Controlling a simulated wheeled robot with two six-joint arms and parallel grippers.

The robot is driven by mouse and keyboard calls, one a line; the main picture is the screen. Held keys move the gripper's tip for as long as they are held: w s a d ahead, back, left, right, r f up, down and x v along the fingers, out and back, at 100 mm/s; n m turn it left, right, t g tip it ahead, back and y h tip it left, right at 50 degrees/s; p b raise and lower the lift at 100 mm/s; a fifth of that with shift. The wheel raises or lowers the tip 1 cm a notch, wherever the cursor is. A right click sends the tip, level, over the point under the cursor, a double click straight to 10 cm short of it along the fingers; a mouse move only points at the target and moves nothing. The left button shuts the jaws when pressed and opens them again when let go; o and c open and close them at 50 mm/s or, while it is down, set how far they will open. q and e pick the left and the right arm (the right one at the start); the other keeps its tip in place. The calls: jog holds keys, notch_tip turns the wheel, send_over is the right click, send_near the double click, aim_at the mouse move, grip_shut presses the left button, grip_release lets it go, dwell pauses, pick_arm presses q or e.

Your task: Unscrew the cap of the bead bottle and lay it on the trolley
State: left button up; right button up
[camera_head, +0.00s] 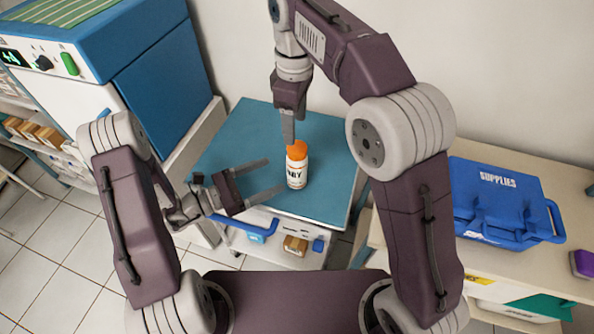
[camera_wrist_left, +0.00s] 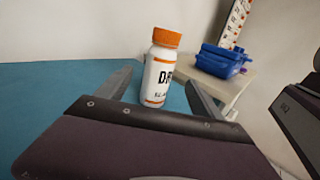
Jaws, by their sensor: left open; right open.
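The bead bottle (camera_head: 297,176), white with dark lettering and an orange cap (camera_head: 298,150), stands upright on the blue-green top of the trolley (camera_head: 250,125). The bottle also shows in the left wrist view (camera_wrist_left: 157,82), with the orange cap (camera_wrist_left: 166,38) on its top. My left gripper (camera_head: 276,176) is open, its fingers pointing at the bottle from the left. In the left wrist view the bottle stands between or just beyond the fingertips; contact is unclear. My right gripper (camera_head: 288,143) points down from above, open, with its fingertips close by the cap. Whether they touch it cannot be told.
A blue supplies case (camera_head: 500,200) sits on a pale counter (camera_head: 490,155) at the right. A blue and white cabinet (camera_head: 160,80) stands at the left. The trolley top behind and left of the bottle is clear. A lower shelf holds a small box (camera_head: 295,245).

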aim_at(289, 168)
pick_arm(q)
jog(key=x, duration=0.9)
jog(key=shift+w+d, duration=0.2)
jog(key=shift+d, duration=0.05)
pick_arm(e)
jog(key=shift+w+d+f, duration=0.1)
jog(key=shift+w+d, duration=0.2)
